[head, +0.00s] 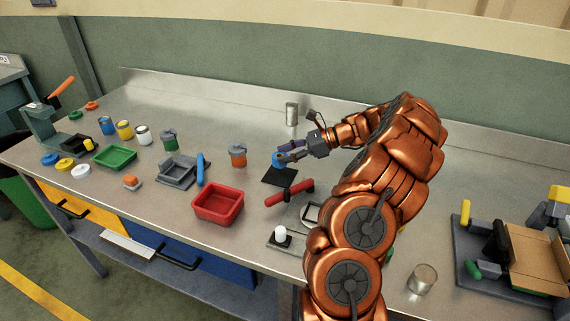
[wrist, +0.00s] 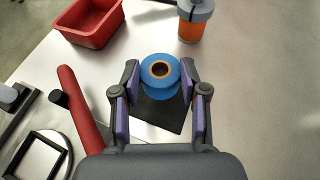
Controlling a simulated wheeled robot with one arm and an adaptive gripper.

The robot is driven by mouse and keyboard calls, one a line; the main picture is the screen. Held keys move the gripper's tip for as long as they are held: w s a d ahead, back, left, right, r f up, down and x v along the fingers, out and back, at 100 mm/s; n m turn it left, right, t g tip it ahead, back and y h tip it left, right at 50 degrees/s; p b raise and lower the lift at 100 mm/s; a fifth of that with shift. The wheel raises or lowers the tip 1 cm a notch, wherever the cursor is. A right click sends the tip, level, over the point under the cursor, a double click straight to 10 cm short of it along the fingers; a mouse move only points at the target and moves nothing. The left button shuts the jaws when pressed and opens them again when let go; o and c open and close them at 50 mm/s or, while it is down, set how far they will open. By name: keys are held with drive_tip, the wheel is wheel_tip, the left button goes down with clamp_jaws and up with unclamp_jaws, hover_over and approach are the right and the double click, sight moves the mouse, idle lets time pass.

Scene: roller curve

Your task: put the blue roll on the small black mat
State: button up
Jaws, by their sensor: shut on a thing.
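The blue roll (wrist: 159,72) sits between the two fingers of my gripper (wrist: 160,92) in the wrist view, its round hole with a brown rim facing the camera. My gripper is shut on it. In the head view the blue roll (head: 278,159) shows at the tips of my gripper (head: 282,156), over the back part of the small black mat (head: 280,175). The mat also shows in the wrist view (wrist: 162,112), beneath and in front of the roll. I cannot tell whether the roll touches the mat.
A red-handled tool (head: 289,193) lies close to the mat's front, and a red tray (head: 218,204) stands to the left. An orange canister with a grey lid (head: 238,156) stands left of the mat. A metal cylinder (head: 292,113) is behind. Bare bench shows right of the mat in the wrist view.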

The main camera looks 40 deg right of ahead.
drive_tip(key=shift+f+p, duration=0.4)
drive_tip(key=shift+f, duration=1.75)
drive_tip(key=o, duration=1.1)
drive_tip(key=shift+f, duration=0.1)
